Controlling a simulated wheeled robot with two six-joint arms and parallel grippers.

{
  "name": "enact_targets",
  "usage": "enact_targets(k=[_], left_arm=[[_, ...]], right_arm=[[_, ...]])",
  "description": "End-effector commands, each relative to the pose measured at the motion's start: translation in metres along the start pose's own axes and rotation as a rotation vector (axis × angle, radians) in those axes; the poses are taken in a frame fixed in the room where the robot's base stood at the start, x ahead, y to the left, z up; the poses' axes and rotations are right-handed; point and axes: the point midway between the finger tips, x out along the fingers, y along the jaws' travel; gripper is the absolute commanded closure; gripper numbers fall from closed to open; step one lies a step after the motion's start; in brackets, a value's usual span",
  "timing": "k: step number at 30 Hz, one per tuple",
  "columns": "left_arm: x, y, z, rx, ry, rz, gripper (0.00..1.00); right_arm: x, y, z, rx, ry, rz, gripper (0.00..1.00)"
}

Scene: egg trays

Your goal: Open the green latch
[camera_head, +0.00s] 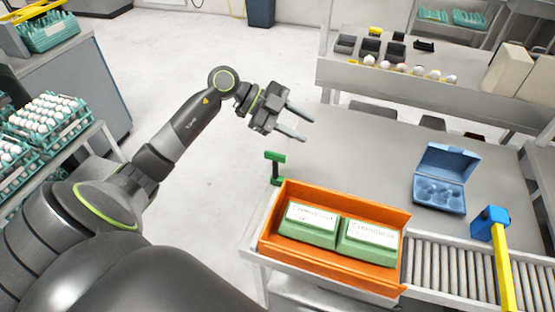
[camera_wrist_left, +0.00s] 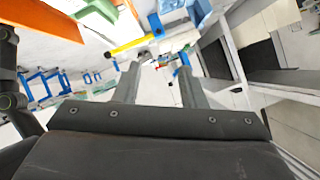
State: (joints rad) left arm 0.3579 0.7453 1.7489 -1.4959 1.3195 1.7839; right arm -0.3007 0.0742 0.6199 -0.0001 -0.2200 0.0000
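The green latch (camera_head: 275,166) is a small upright post with a T-shaped top, at the left edge of the grey table, just behind the orange box's left corner. My left gripper (camera_head: 308,130) is open and empty, in the air above and behind the latch, apart from it. Its fingers point right. In the left wrist view the two fingers (camera_wrist_left: 160,70) stand apart with nothing between them, and I cannot make out the latch there. My right gripper is not in view.
An orange box (camera_head: 333,270) with two green egg cartons (camera_head: 308,224) stands at the front. An open blue carton (camera_head: 440,180) lies right on the table, near a roller conveyor (camera_head: 450,268) and a yellow bar (camera_head: 504,270). The table's middle is clear.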

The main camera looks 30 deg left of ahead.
Motion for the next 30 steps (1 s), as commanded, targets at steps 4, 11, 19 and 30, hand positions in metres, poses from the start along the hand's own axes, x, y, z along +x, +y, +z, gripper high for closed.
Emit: enact_targets(k=[4,11,19,30], left_arm=[[-0.035,-0.002,0.032,-0.119,-0.256,0.155,0.63],[-0.090,-0.003,0.060,-0.315,-0.560,0.264,0.63],[-0.100,0.002,0.070,-0.380,-0.642,0.288,0.63],[-0.043,0.030,0.106,-0.381,-0.635,0.289,0.63]], right_arm=[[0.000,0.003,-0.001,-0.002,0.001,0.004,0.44],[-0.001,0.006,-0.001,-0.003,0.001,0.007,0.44],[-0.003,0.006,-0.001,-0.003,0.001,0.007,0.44],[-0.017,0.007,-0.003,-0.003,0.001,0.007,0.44]])
